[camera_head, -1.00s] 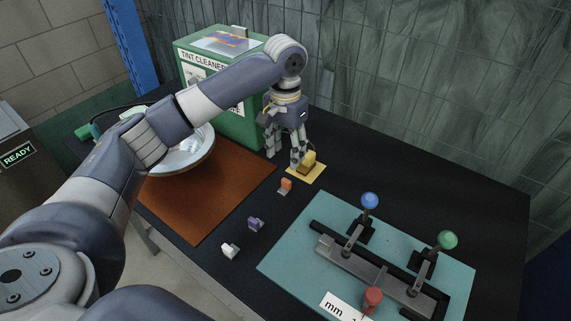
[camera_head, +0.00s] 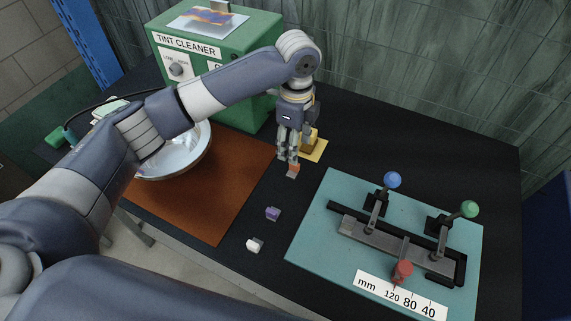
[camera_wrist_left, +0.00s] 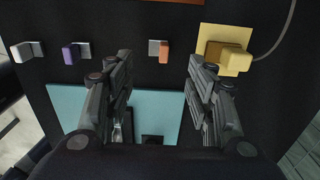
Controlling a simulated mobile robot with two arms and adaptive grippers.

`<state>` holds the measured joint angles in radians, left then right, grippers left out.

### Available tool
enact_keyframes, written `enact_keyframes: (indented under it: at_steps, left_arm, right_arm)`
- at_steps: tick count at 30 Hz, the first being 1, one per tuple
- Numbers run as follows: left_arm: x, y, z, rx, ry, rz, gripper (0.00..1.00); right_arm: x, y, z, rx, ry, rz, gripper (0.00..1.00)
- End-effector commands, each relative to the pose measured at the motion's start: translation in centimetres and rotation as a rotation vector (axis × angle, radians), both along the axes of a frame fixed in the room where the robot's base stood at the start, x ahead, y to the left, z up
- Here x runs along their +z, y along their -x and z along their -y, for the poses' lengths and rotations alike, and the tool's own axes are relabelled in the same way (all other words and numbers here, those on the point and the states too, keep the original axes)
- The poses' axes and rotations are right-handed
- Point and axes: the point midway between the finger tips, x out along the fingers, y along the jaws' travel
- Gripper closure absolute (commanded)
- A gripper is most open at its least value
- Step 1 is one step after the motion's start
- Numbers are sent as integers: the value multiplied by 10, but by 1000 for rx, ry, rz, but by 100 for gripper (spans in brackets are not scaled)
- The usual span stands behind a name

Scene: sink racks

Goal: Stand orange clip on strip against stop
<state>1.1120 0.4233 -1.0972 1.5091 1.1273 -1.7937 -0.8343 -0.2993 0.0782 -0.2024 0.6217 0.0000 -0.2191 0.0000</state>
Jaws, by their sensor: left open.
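The small orange clip (camera_head: 292,170), with a grey part beside it, stands on the dark table. My left gripper (camera_head: 288,157) points down over it. In the left wrist view the orange clip (camera_wrist_left: 163,51) shows between and beyond the open fingers (camera_wrist_left: 160,64), not gripped. A grey bar (camera_head: 400,246) lies along a black angled frame (camera_head: 451,274) on the teal board (camera_head: 318,235). A red knob (camera_head: 402,270) is at the bar's near side. Which part is the strip or the stop, I cannot tell for certain. My right gripper is not in view.
A yellow block (camera_wrist_left: 236,58) on a yellow pad (camera_wrist_left: 211,33) is close to my gripper. A purple clip (camera_head: 273,213) and a white clip (camera_head: 254,245) stand nearer. Blue (camera_head: 392,180) and green (camera_head: 469,209) knobbed levers rise over the board. A bowl (camera_head: 178,163) is left.

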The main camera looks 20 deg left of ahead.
Motion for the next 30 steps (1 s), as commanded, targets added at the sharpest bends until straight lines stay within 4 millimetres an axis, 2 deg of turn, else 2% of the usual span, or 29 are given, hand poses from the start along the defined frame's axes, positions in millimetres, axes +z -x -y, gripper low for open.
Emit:
enact_keyframes:
  at_steps: [3,9,14,21,30]
  left_arm:
    - [-20,2,-1,2,-2,-5,50]
    - [-42,1,-1,2,0,-2,50]
    - [-55,2,-2,5,-2,-4,50]
    - [-90,3,-2,5,-1,-2,50]
    - [-96,3,-2,4,-1,0,50]
  right_arm:
    - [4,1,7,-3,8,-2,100]
    - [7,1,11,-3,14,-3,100]
    - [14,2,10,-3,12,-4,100]
    - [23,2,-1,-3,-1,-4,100]
    - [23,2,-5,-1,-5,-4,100]
